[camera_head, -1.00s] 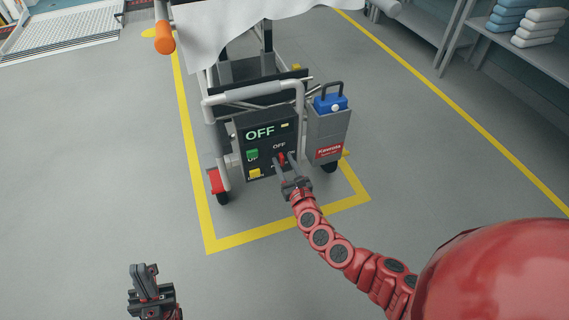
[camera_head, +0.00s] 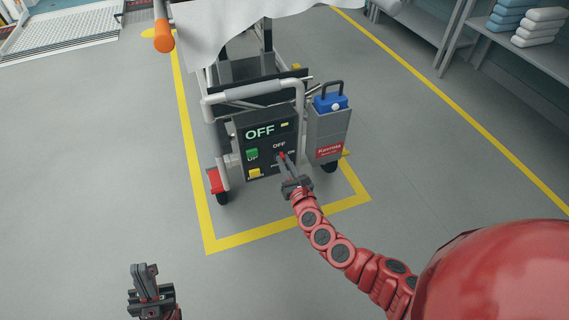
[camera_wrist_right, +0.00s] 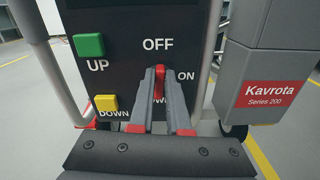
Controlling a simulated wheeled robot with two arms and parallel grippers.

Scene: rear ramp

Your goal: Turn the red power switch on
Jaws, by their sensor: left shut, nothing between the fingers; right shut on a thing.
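The red power switch (camera_wrist_right: 158,83) sits on the black control panel (camera_head: 272,157), below the OFF label and left of the ON label. It also shows as a small red spot in the head view (camera_head: 282,155). The panel's display reads OFF (camera_head: 260,132). My right gripper (camera_head: 286,161) is at the panel, its fingers shut on the switch; in the right wrist view the fingers (camera_wrist_right: 160,82) stand either side of it and hide part of it. My left gripper (camera_head: 144,270) is shut and empty, low at the left above the floor.
A green UP button (camera_wrist_right: 89,45) and a yellow DOWN button (camera_wrist_right: 106,104) are left of the switch. A grey Kavrota box (camera_head: 328,132) with a blue top stands right of the panel. A trolley frame (camera_head: 255,90) surrounds the panel. The floor in front is clear.

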